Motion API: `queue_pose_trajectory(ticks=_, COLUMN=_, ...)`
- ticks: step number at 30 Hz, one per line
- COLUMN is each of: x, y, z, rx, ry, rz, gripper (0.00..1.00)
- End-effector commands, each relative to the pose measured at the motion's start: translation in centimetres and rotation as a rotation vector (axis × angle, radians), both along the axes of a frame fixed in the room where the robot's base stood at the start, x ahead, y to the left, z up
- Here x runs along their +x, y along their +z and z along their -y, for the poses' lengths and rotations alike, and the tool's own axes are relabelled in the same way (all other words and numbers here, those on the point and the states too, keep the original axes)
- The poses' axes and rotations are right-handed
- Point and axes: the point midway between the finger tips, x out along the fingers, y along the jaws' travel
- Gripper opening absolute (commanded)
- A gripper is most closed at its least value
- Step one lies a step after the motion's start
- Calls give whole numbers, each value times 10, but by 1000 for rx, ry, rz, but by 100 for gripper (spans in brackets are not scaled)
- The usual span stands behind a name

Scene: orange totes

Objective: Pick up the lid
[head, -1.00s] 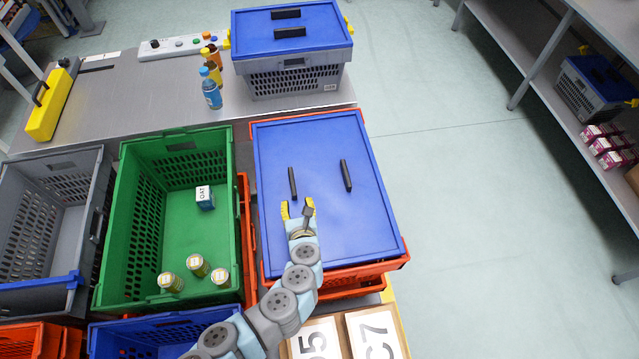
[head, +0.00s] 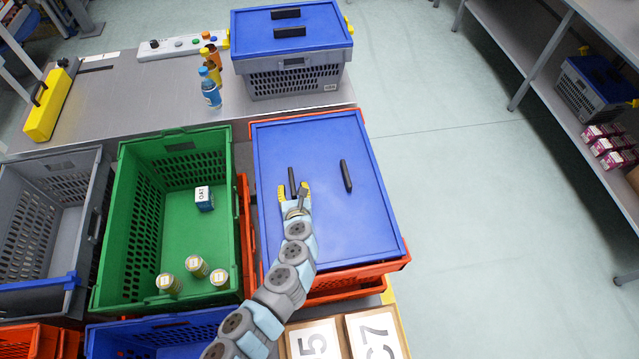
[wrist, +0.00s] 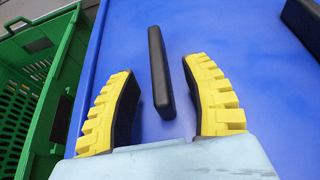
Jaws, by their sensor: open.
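The blue lid (head: 320,225) lies on an orange tote, with two black bar handles standing on it. My gripper (head: 293,188) is over the lid at its left handle (head: 291,180). In the wrist view the gripper (wrist: 165,85) is open, its yellow ridged fingers apart. The left handle (wrist: 158,65) stands between and beyond the fingertips, with its near end inside the gap; no contact shows. The right handle (head: 346,175) is to the right of the gripper, and part of it shows at the wrist view's upper right corner (wrist: 305,22).
A green tote (head: 235,220) with several cans and a small box stands left of the lid. A grey crate with a blue lid (head: 292,75) stands behind on the bench. Bottles (head: 211,92) are beside it. Floor to the right is clear.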

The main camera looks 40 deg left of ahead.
Motion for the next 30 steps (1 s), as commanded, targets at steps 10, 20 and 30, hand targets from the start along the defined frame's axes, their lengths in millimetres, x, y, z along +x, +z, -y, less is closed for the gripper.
queue_pose_trajectory(ticks=10, x=11, y=-6, z=-14, rx=-1, ry=0, rz=2, gripper=48)
queue_pose_trajectory(ticks=20, x=11, y=-7, z=-14, rx=0, ry=-1, rz=2, gripper=25)
queue_pose_trajectory(ticks=30, x=11, y=-7, z=-14, rx=-1, ry=-1, rz=1, gripper=0)
